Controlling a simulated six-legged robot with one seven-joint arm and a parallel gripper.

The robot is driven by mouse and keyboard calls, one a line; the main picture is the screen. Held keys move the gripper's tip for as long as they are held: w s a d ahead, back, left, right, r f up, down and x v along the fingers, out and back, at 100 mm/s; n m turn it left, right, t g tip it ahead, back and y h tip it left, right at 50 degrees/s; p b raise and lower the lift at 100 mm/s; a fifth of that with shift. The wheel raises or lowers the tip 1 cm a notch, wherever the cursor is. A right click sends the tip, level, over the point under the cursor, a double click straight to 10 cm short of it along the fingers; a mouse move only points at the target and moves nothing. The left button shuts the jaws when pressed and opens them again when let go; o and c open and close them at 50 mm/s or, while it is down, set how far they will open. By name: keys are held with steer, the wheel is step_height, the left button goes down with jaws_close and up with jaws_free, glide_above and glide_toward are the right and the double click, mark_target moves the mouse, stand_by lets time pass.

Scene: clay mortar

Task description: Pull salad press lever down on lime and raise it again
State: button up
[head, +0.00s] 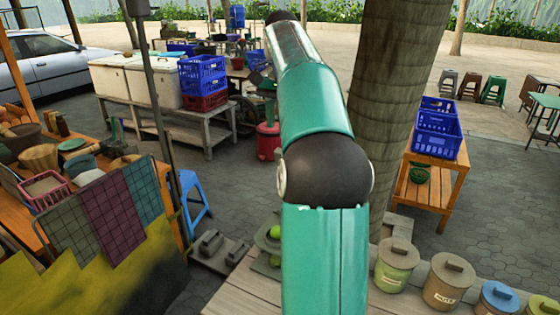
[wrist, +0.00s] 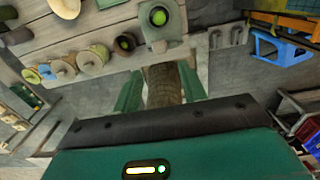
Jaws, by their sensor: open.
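In the wrist view, a lime (wrist: 159,18) sits in a round cup on a squarish grey-green stand (wrist: 174,42) on the wooden table. This may be the salad press; I cannot make out a raised lever. Another green round thing (wrist: 125,43) lies in a dark dish to its left. My gripper (wrist: 160,72) is open, its two teal fingers apart, with only the tree trunk showing between them. It appears apart from the stand. In the head view, a lime (head: 276,232) shows left of my arm, which hides much of the table and my gripper.
Lidded pots line the table's right side, including a green one (head: 396,262) and a brown one (head: 449,280). A tree trunk (head: 392,110) rises behind. Grey blocks (head: 212,247) lie left of the table. A blue stool (head: 190,203) stands on the paving.

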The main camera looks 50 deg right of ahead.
step_height(320, 180, down, 12)
steer(key=shift+f, duration=0.1)
stand_by(0.4)
jaws_close()
